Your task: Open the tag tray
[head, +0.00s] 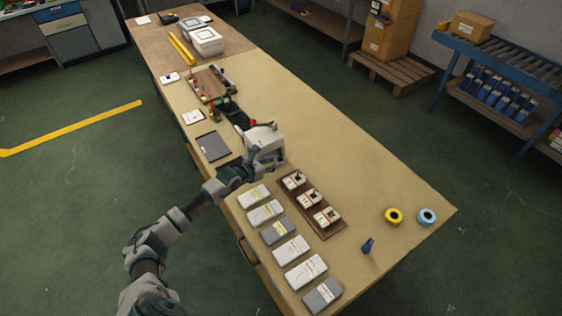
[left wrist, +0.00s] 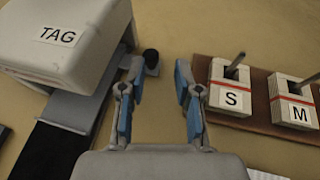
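The tag unit, a white box labelled TAG (left wrist: 58,35), fills the upper left of the left wrist view. It also shows as the white box (head: 265,137) in the head view, partly hidden by my left arm. A grey and black base (left wrist: 75,112) sits under it, with a dark round knob (left wrist: 151,57) on a small grey bracket at its side. My left gripper (left wrist: 158,95) is open and empty, beside the box. The knob lies ahead of its left finger, with no clear contact. In the head view this gripper (head: 270,163) is beside the tag unit. My right gripper is not in view.
A brown board (head: 322,230) with S, M and further size boxes (left wrist: 230,92) stands close to the right finger. Several sock packs (head: 291,250) lie along the near edge. A grey tablet-like panel (head: 212,147) lies left of the tag unit.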

